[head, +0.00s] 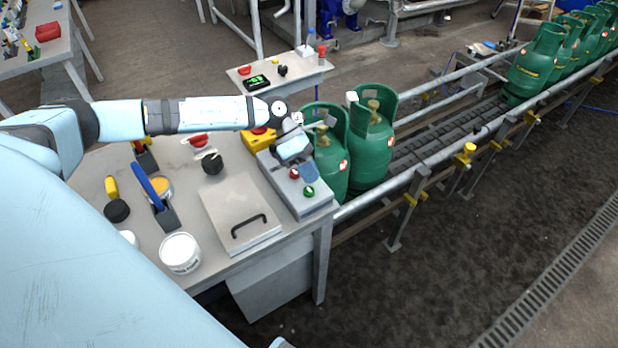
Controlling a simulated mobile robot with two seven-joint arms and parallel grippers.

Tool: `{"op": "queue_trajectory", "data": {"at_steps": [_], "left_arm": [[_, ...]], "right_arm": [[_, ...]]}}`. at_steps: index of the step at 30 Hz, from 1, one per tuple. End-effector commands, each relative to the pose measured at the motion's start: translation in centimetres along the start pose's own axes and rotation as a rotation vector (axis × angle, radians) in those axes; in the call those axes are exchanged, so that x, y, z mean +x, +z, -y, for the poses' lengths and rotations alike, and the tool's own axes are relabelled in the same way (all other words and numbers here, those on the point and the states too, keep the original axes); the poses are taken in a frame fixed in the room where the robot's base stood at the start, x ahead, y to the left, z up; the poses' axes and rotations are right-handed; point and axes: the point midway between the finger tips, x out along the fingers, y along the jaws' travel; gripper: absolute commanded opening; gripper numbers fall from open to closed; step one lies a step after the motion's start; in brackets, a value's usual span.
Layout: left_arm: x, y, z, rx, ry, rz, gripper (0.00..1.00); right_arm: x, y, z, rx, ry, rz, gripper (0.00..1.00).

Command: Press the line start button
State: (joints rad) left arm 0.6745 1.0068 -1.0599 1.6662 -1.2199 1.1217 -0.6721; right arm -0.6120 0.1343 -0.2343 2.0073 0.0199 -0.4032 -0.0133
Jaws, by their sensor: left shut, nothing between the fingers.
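A grey control box (316,204) sits at the right edge of the workbench, beside the green cylinders. Its sloped top carries a green button (309,191) and a red button (294,173). Which one is labelled as line start is too small to read. My left arm reaches in from the left, and my left gripper (306,168) is shut and empty over the upper part of the box. Its tips appear just above the green button and right of the red one. I cannot tell whether they touch the box. My right gripper is out of view.
Green gas cylinders (373,150) stand close to the right of the box, with more along the conveyor (430,145). On the workbench are a lidded metal case (238,205), a white tub (180,253), a blue-handled brush (160,205) and a yellow emergency-stop box (257,138).

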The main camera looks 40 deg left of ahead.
Motion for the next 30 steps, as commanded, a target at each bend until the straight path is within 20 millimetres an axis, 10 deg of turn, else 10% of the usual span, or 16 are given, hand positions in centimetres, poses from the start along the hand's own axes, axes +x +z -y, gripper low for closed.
{"op": "queue_trajectory", "data": {"at_steps": [30], "left_arm": [[-2.4, 1.7, 1.7, 0.000, 0.000, 0.000, 0.00]], "right_arm": [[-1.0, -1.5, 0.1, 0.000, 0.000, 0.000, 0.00]]}}
